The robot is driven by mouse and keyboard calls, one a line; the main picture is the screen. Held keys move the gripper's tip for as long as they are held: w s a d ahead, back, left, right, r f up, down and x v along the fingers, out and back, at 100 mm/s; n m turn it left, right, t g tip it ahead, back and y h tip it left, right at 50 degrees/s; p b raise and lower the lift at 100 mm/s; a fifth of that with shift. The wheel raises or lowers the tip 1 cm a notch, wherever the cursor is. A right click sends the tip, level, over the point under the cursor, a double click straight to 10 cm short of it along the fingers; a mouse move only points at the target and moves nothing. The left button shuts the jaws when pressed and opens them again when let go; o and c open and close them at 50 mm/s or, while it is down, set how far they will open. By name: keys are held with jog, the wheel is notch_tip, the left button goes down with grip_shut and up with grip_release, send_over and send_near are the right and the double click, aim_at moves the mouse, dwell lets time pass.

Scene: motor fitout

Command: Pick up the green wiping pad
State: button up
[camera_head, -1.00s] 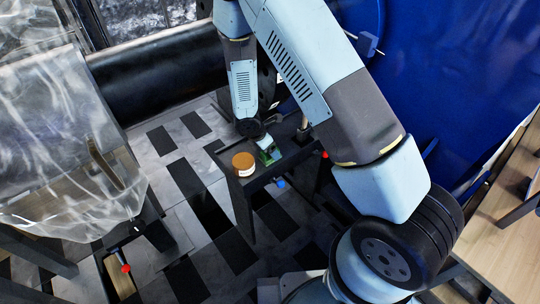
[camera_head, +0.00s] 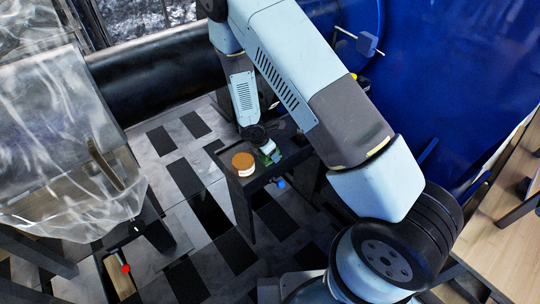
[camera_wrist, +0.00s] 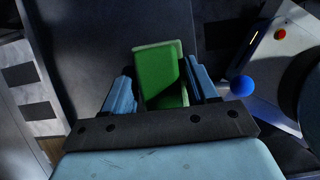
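The green wiping pad (camera_wrist: 163,76) is a flat green block with a paler rim, seen between my two blue fingers in the wrist view. In the head view the pad (camera_head: 266,160) is at the small dark table, partly hidden by my gripper (camera_head: 268,149). In the wrist view my gripper (camera_wrist: 163,85) has its fingers on either side of the pad, with a narrow dark gap at the left finger. The right finger is very close to the pad; contact there is unclear. The pad reaches past the fingertips.
An orange-lidded jar (camera_head: 243,162) stands left of the pad on the dark table (camera_head: 262,178). A blue ball-shaped knob (camera_head: 281,183) is at the table's front edge. A large blue drum (camera_head: 440,80) stands right, and a plastic-draped table (camera_head: 60,150) left.

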jog(key=c, duration=0.5)
jog(key=shift+r, duration=0.1)
jog(key=shift+r, duration=0.25)
notch_tip(320, 180, up, 2)
jog(key=s+d+r, duration=0.1)
jog(key=s+r, duration=0.2)
jog(key=s, duration=0.1)
jog(key=s+r, duration=0.4)
jog(key=s, duration=0.1)
jog(key=s+d+r, duration=0.1)
jog(key=s+r, duration=0.2)
jog(key=s, duration=0.1)
jog(key=shift+s+d+r, duration=0.15)
jog(key=shift+s+d, duration=0.2)
jog(key=shift+s, duration=0.05)
